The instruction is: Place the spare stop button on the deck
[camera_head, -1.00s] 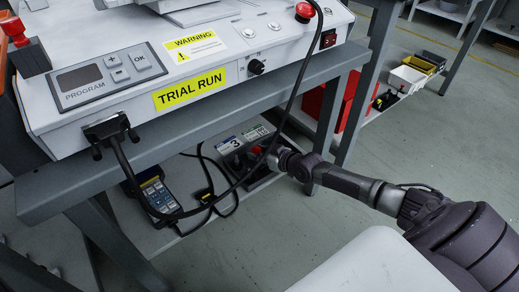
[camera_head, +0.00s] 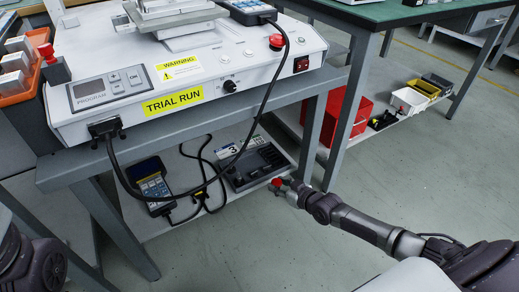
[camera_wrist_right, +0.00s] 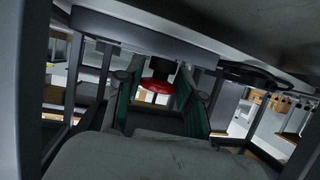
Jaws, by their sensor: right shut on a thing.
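The spare stop button (camera_head: 277,183) has a red cap and is held in my right gripper (camera_head: 283,186), low in front of the lower shelf. In the right wrist view its red cap (camera_wrist_right: 157,86) sits between the two green-padded fingers (camera_wrist_right: 160,97), with a dark body above it. The deck (camera_head: 200,65) is the white top of the machine with a TRIAL RUN label. One red stop button (camera_head: 277,42) is on the deck's right side. Another red button on a dark block (camera_head: 52,65) stands at its left corner. My left gripper is out of view.
On the lower shelf are a black tray (camera_head: 255,168) and a handheld pendant (camera_head: 152,185). A black cable (camera_head: 262,100) hangs across the machine's front. A grey table edge (camera_head: 215,120) lies between shelf and deck. Red boxes (camera_head: 335,118) stand at right; the floor is clear.

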